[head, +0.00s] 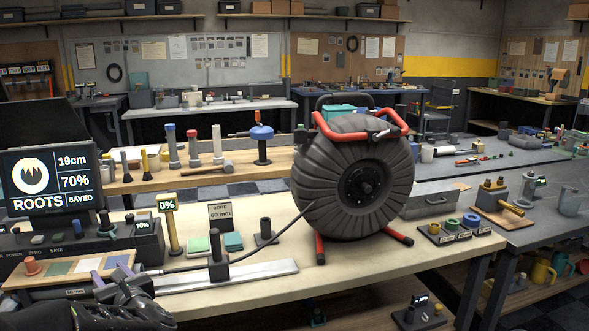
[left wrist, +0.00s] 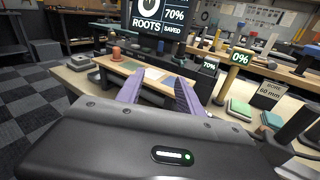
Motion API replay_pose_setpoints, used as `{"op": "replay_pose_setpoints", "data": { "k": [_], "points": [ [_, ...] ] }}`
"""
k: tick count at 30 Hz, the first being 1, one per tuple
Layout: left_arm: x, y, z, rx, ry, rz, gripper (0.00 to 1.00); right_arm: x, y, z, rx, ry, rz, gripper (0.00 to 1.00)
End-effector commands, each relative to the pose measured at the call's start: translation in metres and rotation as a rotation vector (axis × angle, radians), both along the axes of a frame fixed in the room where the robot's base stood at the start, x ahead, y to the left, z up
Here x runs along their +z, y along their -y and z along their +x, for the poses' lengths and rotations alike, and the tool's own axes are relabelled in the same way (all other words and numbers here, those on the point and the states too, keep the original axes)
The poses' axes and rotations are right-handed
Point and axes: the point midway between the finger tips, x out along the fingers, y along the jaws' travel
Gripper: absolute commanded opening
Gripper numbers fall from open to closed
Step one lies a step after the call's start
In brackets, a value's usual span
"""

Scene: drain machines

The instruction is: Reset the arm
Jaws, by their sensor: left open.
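My left gripper (head: 124,287) is at the lower left of the head view, over the front left edge of the workbench (head: 345,270). In the left wrist view its two purple fingers (left wrist: 158,92) stand apart with nothing between them. They point towards a wooden board (left wrist: 140,78) with coloured pads and the screen (left wrist: 160,22) behind it. The screen (head: 48,180) also shows in the head view and reads ROOTS, 19cm, 70% and SAVED. My right gripper is not in view.
A black drum machine (head: 352,190) with a red frame stands mid-bench, its cable running left to a metal channel (head: 225,277). A post with a 0% sign (head: 172,225) and a 60 mm sign (head: 220,215) stand near it. The bench front right of the channel is clear.

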Motion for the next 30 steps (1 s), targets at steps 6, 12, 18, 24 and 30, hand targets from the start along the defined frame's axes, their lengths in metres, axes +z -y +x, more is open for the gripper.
{"op": "replay_pose_setpoints", "data": {
  "k": [6,12,18,24,30],
  "points": [
    [-0.005,0.005,0.005,-0.043,-0.138,0.098,0.44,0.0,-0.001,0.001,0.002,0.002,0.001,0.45],
    [-0.016,0.02,0.014,-0.141,-0.338,0.255,0.44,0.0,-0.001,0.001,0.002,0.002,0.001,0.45],
    [-0.052,0.06,0.026,-0.35,-0.646,0.531,0.44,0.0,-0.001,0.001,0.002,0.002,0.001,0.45],
    [-0.157,0.149,0.018,-0.801,-1.095,1.062,0.44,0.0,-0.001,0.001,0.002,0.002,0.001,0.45],
    [-0.279,0.242,-0.05,-1.358,-1.309,1.657,0.44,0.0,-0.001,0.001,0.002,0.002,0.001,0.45]
  ]
}}
